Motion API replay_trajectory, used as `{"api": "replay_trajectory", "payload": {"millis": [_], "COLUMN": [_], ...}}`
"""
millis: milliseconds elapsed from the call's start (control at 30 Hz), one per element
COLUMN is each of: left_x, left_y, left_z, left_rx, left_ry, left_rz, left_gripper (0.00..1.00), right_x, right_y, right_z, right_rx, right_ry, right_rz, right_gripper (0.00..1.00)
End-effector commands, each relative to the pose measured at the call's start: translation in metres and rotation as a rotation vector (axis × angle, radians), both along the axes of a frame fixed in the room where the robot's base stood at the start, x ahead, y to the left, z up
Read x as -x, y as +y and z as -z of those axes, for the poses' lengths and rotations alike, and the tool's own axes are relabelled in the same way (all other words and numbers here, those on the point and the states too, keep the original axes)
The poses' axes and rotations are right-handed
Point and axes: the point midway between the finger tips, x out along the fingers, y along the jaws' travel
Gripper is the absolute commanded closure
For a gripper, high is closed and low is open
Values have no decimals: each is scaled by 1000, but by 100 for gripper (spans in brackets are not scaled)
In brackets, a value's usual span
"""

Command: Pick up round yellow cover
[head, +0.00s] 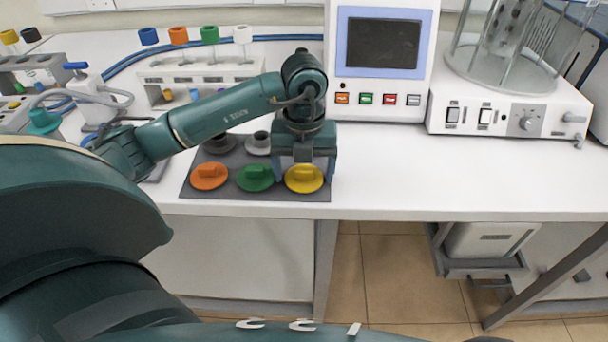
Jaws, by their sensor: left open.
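The round yellow cover (304,180) lies on the grey mat (226,196) at the mat's front right corner, near the table's front edge. It is a flat disc with a raised grip on top. My left gripper (304,172) points straight down over the yellow cover, with its fingers on either side of the raised grip. The gripper is open. I cannot tell whether the fingers touch the cover. The gripper hides the back part of the cover. My right gripper is not in view.
A green cover (255,178) and an orange cover (209,177) lie left of the yellow one. Dark and grey covers sit behind them. A white rack (180,80), a machine with a screen (381,95) and a glass apparatus (510,110) stand behind. The table (450,180) is clear to the right.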

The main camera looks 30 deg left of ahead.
Motion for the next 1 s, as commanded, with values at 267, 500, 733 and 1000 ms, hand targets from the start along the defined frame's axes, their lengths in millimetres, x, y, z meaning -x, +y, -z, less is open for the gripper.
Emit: {"api": "replay_trajectory", "payload": {"millis": [267, 500, 733, 1000], "left_x": [0, 0, 0, -1], "left_y": [0, 0, 0, 0], "left_z": [1, 0, 0, -19], "left_rx": [1, 1, 1, 2], "left_ry": [-1, -1, -1, -7], "left_rz": [0, 0, 0, -1], "left_gripper": [26, 45, 54, 54], "right_x": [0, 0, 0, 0], "right_y": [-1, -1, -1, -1], "right_z": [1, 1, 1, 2], "right_rx": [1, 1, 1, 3], "right_ry": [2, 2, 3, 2], "right_rz": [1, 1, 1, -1], "right_gripper": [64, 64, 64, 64]}}
